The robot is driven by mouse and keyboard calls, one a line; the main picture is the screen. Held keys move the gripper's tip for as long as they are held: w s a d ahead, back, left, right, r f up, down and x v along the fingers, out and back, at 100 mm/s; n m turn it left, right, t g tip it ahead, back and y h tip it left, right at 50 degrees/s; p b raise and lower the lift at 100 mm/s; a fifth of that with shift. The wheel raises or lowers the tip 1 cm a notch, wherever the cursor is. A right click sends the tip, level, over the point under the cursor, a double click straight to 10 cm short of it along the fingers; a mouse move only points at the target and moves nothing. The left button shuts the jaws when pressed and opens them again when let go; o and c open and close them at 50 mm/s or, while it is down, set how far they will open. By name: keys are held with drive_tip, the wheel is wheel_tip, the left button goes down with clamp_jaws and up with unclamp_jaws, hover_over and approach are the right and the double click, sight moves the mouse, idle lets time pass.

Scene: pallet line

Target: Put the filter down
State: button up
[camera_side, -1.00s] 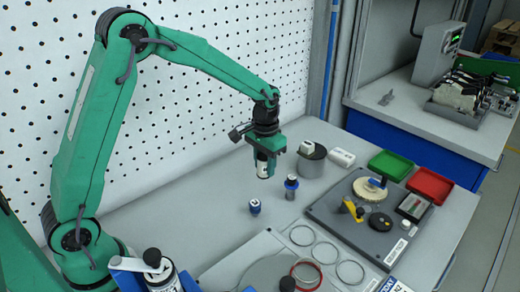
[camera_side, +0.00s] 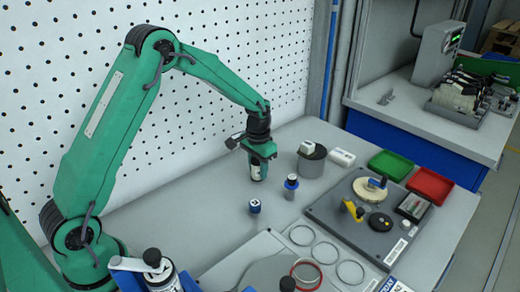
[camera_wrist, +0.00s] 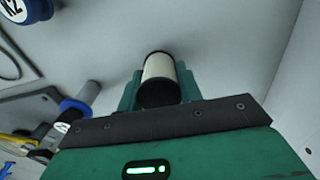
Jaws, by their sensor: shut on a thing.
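The filter is a small cream cylinder with dark ends (camera_wrist: 159,68), seen in the wrist view between the green jaws. It also shows in the side view (camera_side: 257,173), below my gripper. My gripper (camera_side: 259,163) is shut on the filter and holds it upright, low over the grey bench to the left of the grey canister. I cannot tell whether the filter's bottom touches the bench. In the wrist view my gripper (camera_wrist: 160,90) has a jaw on each side of the filter.
A blue-collared part (camera_side: 290,187) and a small blue-capped piece (camera_side: 255,206) stand close by on the bench. The grey canister (camera_side: 311,162) is to the right. A dark fixture board (camera_side: 335,213) lies further right. The bench left of my gripper is clear.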

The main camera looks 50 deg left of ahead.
drive_tip(key=shift+f, duration=0.75)
drive_tip(key=shift+f, duration=0.15)
drive_tip(key=o, duration=1)
drive_tip(key=shift+c, duration=0.2)
wheel_tip(320, 180, up, 12)
drive_tip(key=shift+f, duration=0.1)
drive_tip(key=shift+r, duration=0.3)
